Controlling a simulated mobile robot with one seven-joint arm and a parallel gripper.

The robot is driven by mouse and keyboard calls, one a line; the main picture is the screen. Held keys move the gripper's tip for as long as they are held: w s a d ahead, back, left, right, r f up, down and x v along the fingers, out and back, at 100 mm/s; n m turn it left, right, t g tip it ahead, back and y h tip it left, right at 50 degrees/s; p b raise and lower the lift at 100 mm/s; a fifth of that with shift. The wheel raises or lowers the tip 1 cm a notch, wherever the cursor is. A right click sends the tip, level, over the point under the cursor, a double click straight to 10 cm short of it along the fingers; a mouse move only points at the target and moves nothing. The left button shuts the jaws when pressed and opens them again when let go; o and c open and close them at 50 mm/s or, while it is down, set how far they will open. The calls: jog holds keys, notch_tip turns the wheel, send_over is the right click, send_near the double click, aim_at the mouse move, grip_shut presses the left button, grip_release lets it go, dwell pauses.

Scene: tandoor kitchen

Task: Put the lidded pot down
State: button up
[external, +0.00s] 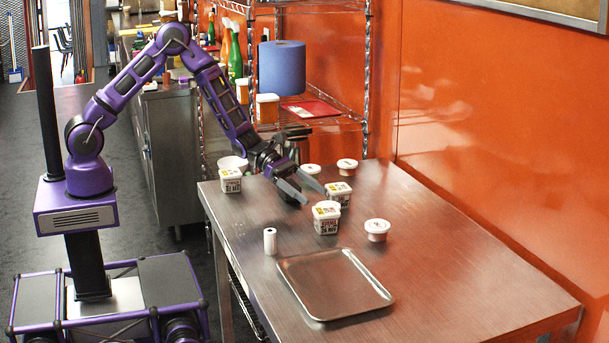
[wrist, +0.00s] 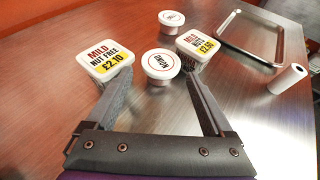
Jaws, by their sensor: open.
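A small round lidded pot marked ONION (wrist: 161,67) stands upright in the wrist view, just past and between my open fingertips. My gripper (wrist: 156,76) is open with nothing clamped in it. In the external view my gripper (external: 313,196) reaches low over the far left part of the steel table; I cannot make out the ONION pot there. Square lidded tubs flank the pot: one on the left (wrist: 106,62) by the left fingertip, one on the right (wrist: 202,47) by the right fingertip. Another round lidded pot (wrist: 171,19) stands farther off.
The steel table (external: 460,250) holds an empty metal tray (external: 335,284), a white roll (external: 270,241), a round pot (external: 377,230) and more tubs near the left end (external: 230,181). A wire rack and orange wall stand behind. The table's right side is clear.

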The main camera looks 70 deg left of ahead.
aim_at(325, 202)
jog(key=shift+r+x, duration=0.1)
jog(key=shift+x, duration=1.3)
jog(key=shift+r+x, duration=0.15)
jog(key=shift+x, duration=1.2)
jog(key=shift+d, duration=0.15)
jog(key=c, duration=1.2)
jog(key=shift+o, duration=0.2)
notch_tip(325, 202, up, 10)
jog(key=p, duration=0.1)
jog(key=s+d+m+g+h+p, duration=0.15)
jog(key=s+d, duration=0.25)
jog(key=d, duration=0.5)
jog(key=s+d+m+g, duration=0.2)
jog(key=s+d, duration=0.2)
jog(key=d, duration=0.5)
jog(key=s+d+m+g+h+p, duration=0.1)
jog(key=s+d, duration=0.3)
jog(key=d, duration=0.5)
jog(key=shift+y, duration=0.25)
jog(key=f, duration=0.4)
jog(key=shift+s+a+f+b, duration=0.15)
jog(key=shift+s+f+b, duration=0.1)
jog(key=shift+f+b, duration=0.15)
jog(key=shift+f, duration=2.25)
